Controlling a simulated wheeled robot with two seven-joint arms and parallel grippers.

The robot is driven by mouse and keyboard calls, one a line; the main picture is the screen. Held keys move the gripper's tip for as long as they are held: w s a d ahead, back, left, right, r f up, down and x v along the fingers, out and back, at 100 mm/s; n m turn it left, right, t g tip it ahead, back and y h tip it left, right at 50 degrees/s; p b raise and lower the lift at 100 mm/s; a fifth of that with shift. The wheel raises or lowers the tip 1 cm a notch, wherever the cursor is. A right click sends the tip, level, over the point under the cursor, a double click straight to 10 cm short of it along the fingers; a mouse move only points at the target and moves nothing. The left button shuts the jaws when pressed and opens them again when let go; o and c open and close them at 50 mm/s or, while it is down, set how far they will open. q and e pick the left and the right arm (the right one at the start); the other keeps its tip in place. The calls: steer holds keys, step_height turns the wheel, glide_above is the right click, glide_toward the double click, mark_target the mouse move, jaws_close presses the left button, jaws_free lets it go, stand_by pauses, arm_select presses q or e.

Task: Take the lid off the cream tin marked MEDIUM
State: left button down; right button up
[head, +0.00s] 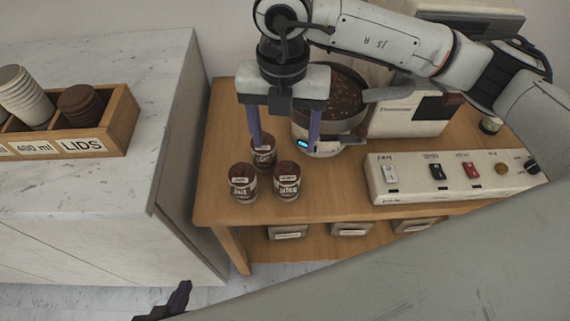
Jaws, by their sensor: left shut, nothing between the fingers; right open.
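Three small tins with dark brown lids stand close together on the wooden cart top: a back tin (264,157), a front left tin (243,189) and a front right tin (287,188). Their labels are too small to read, so I cannot tell which is marked MEDIUM. My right gripper (284,143) is open and empty, pointing down over the back of the group. Its left finger overlaps the back tin in the picture; I cannot tell whether they touch. My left gripper (172,305) is shut and empty low at the left, away from the tins.
A grinder with a bean hopper (342,100) stands right behind the tins. A white switch panel (450,185) is to their right. Small drawers or bins (352,229) sit below. A left counter (150,85) holds a wooden box (113,137) marked LIDS with cups.

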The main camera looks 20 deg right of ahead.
mark_target(287, 166)
step_height(287, 166, down, 4)
steer(key=shift+s+r, duration=0.15)
steer(key=shift+r, duration=0.1)
steer(key=shift+s+d+f+p, duration=0.1)
steer(key=shift+f+p, duration=0.25)
steer(key=shift+f, duration=1.05)
steer(key=shift+s+d+f+p, duration=0.1)
steer(key=shift+f+p, duration=0.2)
steer(key=shift+f, duration=1.05)
steer(key=c, duration=1.1)
